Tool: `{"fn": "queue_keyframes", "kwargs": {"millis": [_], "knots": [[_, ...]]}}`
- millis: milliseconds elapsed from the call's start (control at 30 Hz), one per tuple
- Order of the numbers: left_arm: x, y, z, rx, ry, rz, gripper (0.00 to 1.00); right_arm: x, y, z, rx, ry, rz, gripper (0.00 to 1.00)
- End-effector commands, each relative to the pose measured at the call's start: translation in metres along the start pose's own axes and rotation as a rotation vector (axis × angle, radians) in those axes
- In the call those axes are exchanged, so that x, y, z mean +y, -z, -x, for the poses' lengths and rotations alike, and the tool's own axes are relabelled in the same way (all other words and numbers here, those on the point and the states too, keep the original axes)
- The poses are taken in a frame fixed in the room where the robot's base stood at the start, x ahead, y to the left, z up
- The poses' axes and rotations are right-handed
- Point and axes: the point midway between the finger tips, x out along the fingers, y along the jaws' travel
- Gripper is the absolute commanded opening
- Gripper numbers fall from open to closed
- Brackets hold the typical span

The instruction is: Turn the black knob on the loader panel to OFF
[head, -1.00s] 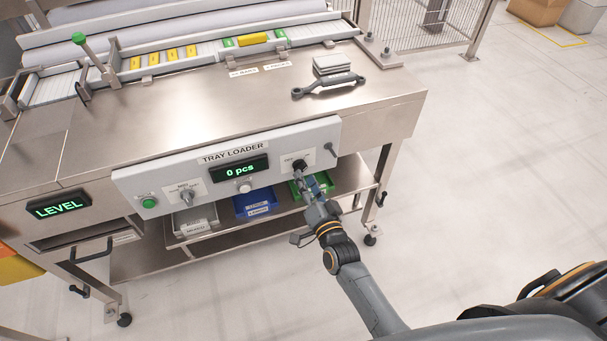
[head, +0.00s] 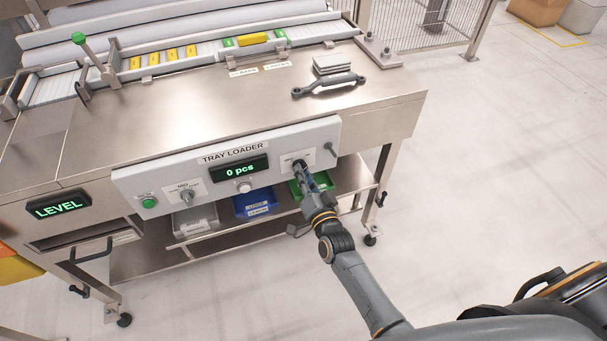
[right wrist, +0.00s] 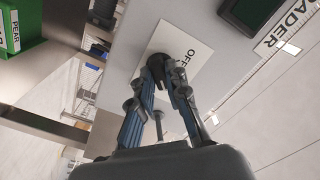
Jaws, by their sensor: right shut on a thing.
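The loader panel (head: 222,173) is a light grey face on the front of the steel machine, marked TRAY LOADER. The black knob (head: 298,162) sits near its right end, on a white label plate. My right gripper (head: 303,168) is at the knob, its fingers on either side of it. In the right wrist view the fingers (right wrist: 163,78) are closed on the black knob (right wrist: 158,64), in front of the white plate (right wrist: 183,55) with "OFF" lettering partly covered. The fingers hide most of the knob, so its pointing direction is unclear. My left gripper is not in view.
The panel also carries a green button (head: 149,203), a metal switch (head: 187,196), a "0 pcs" display (head: 240,168) and a pale button (head: 244,186). Blue (head: 256,202) and green (head: 301,190) bins stand on the shelf below. Clear floor lies to the right.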

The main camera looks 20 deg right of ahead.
Motion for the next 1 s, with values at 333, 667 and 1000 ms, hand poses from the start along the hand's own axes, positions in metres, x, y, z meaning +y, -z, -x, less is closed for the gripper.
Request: {"fn": "queue_keyframes", "kwargs": {"millis": [333,667,1000], "knots": [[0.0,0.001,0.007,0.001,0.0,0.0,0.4,-0.001,0.001,0.0,-0.001,-0.001,0.128,0.0],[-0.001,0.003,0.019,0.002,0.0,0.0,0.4,-0.001,0.001,0.0,-0.001,-0.001,0.418,0.0],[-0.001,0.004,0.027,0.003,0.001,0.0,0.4,0.0,0.0,0.0,-0.001,-0.001,0.741,0.0]]}}
